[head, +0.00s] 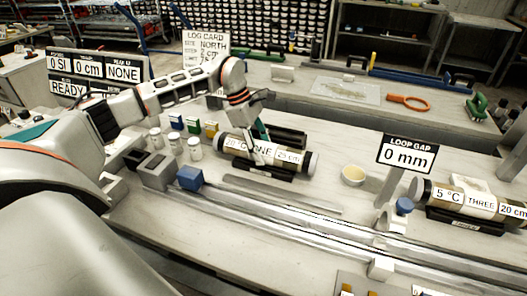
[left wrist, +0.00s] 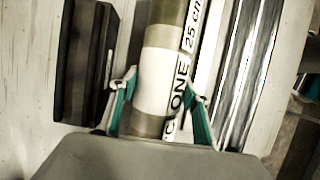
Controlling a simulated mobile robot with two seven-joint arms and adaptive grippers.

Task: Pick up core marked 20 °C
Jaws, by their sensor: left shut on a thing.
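The core marked 20 °C, ONE and 25 cm (head: 291,157) is a dark-ended cylinder with a white label in the middle of the table. It lies level at a black cradle (head: 262,171); I cannot tell whether it is lifted clear of it. My left gripper (head: 256,138) comes down on it from above. In the left wrist view the gripper's green-padded fingers (left wrist: 163,106) are shut on the core (left wrist: 168,72), one on each side. A second core, marked 5 °C, THREE and 20 cm (head: 468,199), lies in its own cradle at the right. My right gripper is not in view.
An empty black cradle (head: 289,135) is behind the held core. Long metal rails (head: 290,222) run in front. A loop gap sign reading 0 mm (head: 407,155) stands at the right. A round cream dish (head: 353,175) and several white jars (head: 174,144) are nearby.

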